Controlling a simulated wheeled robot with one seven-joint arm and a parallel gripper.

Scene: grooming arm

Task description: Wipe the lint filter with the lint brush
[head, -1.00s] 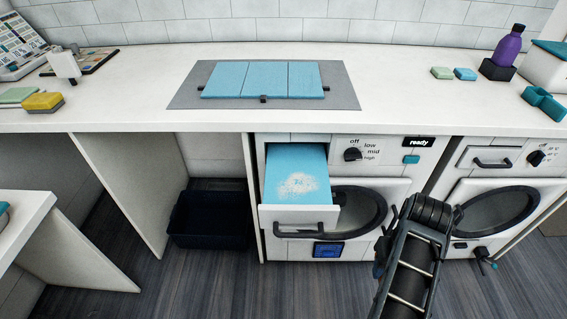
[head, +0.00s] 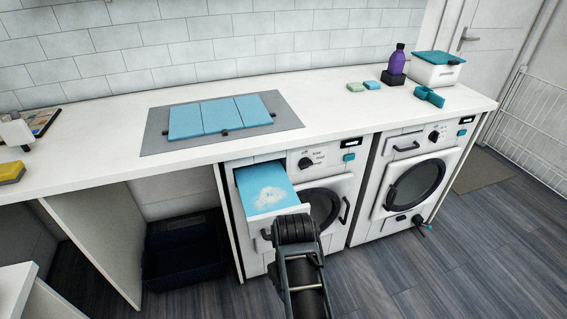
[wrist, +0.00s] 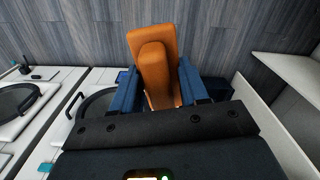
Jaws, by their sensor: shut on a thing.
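The lint filter (head: 266,191) is a light blue panel in the pulled-out drawer of the left machine. A white patch of lint lies on it. The drawer's front is partly hidden by my dark arm in the head view. In the wrist view my gripper (wrist: 158,84) has blue fingers shut on an orange thing, which I take to be the lint brush (wrist: 154,50). The head view does not show the brush or the fingers; my arm hides them. I cannot tell the brush's distance from the filter.
The left machine (head: 333,184) and right machine (head: 419,187) stand under a white counter (head: 330,120). A dark bin (head: 183,258) sits in the open bay to the left. A grey mat (head: 290,120) with blue panels lies on the counter.

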